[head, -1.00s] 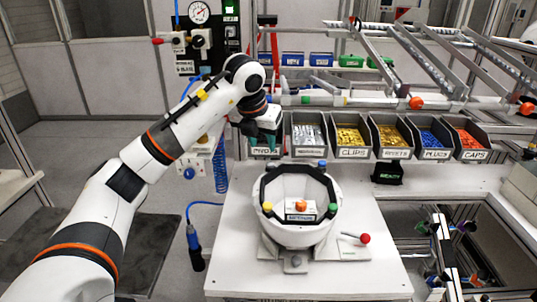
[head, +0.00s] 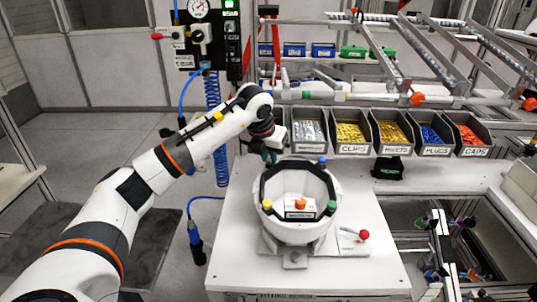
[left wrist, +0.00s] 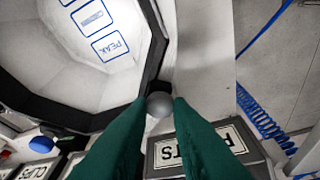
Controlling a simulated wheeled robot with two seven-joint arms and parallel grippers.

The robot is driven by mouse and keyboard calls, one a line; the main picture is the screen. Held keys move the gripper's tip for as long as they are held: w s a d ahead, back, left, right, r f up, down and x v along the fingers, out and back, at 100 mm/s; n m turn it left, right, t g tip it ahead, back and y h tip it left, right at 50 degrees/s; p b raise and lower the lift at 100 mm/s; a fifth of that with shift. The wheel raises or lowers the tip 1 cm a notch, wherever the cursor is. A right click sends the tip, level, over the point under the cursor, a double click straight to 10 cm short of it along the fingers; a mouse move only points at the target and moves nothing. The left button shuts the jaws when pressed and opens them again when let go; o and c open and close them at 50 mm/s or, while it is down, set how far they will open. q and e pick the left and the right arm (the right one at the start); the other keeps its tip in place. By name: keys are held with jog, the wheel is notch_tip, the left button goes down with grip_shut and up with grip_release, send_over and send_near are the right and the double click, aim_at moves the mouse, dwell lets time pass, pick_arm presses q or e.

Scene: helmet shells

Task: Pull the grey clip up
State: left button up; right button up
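The white helmet shell (head: 300,230) sits open side up in its holder, with a black band around its inner rim. The grey clip's round knob (left wrist: 159,104) shows at the rim in the left wrist view. My left gripper (head: 271,156) is at the far left part of the rim in the head view. Its green fingers (left wrist: 160,100) stand apart, one on each side of the grey knob at the tips. Whether they touch it is hard to tell. In the head view the gripper hides the grey clip. My right gripper is not in view.
Yellow (head: 267,204), green (head: 331,206) and blue (head: 322,160) knobs sit around the rim. A red-knobbed lever (head: 363,234) is at the right. Parts bins (head: 352,149) line the back, close behind the gripper.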

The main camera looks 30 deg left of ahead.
pick_arm(q)
grip_shut()
jog(key=shift+r, duration=0.65)
jog(key=o, duration=0.8)
grip_release()
jog(key=shift+c, duration=0.2)
jog(key=b+v, duration=0.2)
jog(key=v, duration=1)
jog(key=shift+b, duration=0.4)
jog(key=shift+f, duration=0.15)
